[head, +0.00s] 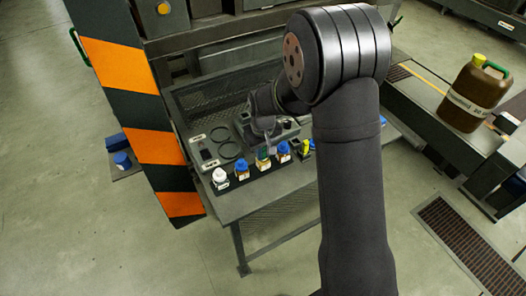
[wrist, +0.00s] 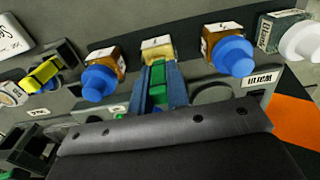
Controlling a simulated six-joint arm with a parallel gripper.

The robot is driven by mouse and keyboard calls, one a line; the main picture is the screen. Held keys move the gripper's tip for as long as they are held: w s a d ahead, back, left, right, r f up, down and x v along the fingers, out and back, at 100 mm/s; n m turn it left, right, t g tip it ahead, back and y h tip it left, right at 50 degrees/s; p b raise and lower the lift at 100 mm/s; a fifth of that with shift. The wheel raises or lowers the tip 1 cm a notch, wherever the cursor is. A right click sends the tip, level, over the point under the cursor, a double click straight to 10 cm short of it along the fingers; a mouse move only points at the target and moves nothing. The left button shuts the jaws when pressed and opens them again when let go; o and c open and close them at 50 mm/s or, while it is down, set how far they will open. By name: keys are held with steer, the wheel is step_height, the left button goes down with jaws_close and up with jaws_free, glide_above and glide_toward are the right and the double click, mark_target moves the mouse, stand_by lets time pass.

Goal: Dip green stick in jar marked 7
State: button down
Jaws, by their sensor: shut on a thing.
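My gripper (wrist: 160,92) is shut on the green stick (wrist: 158,74), which shows between its two blue-grey fingers. In the head view my gripper (head: 267,132) is over the row of jars on the bench. An uncapped amber jar (wrist: 156,48) with a pale label stands directly beyond the fingertips. It is the middle jar in the head view (head: 263,165). Its label mark is too small to read surely. The stick's tip lines up with this jar; I cannot tell whether it is inside. Blue-capped jars (wrist: 104,78) (wrist: 230,52) stand on either side.
A white-capped jar (wrist: 303,40) stands at the row's right end in the wrist view. A yellow-topped item (wrist: 45,72) is at the left. A grey bench (head: 262,196) holds them. An orange-and-black striped post (head: 128,110) rises beside it. A brown jug (head: 474,95) stands apart at right.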

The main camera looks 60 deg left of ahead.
steer(key=shift+r, duration=2)
steer(key=shift+r, duration=2.5)
